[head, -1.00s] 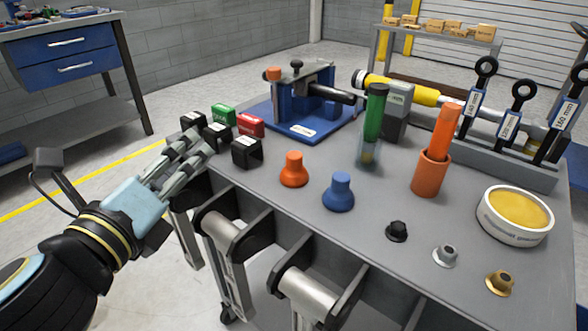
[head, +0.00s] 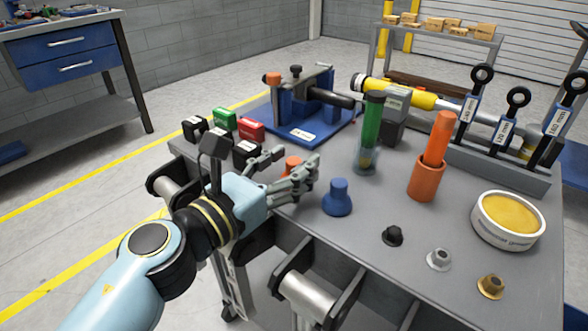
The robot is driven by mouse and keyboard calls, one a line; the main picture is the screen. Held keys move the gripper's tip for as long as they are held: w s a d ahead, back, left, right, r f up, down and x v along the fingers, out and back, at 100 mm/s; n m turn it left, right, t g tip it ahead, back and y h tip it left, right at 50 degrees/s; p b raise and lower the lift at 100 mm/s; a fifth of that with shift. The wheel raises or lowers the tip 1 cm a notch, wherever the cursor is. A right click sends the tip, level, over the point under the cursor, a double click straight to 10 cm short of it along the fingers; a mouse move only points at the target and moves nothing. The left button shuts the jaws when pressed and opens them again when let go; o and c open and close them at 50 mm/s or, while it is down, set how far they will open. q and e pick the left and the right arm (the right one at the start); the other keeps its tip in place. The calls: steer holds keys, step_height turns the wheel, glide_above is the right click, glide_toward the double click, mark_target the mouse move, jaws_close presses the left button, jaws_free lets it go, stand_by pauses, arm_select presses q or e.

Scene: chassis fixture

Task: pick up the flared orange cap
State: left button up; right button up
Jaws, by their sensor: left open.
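The flared orange cap (head: 292,164) stands on the grey table near its front left edge. Only its upper part shows in the head view; its lower part is hidden behind my left gripper. My left gripper (head: 290,168) is open, with its fingers spread on either side of the cap, one finger to the left and the others to the right. I cannot tell whether a finger touches the cap. My right gripper is not in view.
A blue flared cap (head: 338,197) stands just right of my fingers. Black boxes (head: 246,152) and a red box (head: 251,130) sit behind left. A blue fixture (head: 300,125) and a green-topped tube (head: 371,130) stand behind. Small flanged nuts (head: 438,259) lie front right.

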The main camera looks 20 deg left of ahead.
mark_target(294, 160)
arm_select(q)
steer(key=shift+w+d, duration=0.25)
steer(key=shift+w, duration=0.4)
steer(key=c, duration=1)
step_height(294, 160, up, 10)
steer(key=p, duration=0.6)
steer(key=shift+p, duration=0.4)
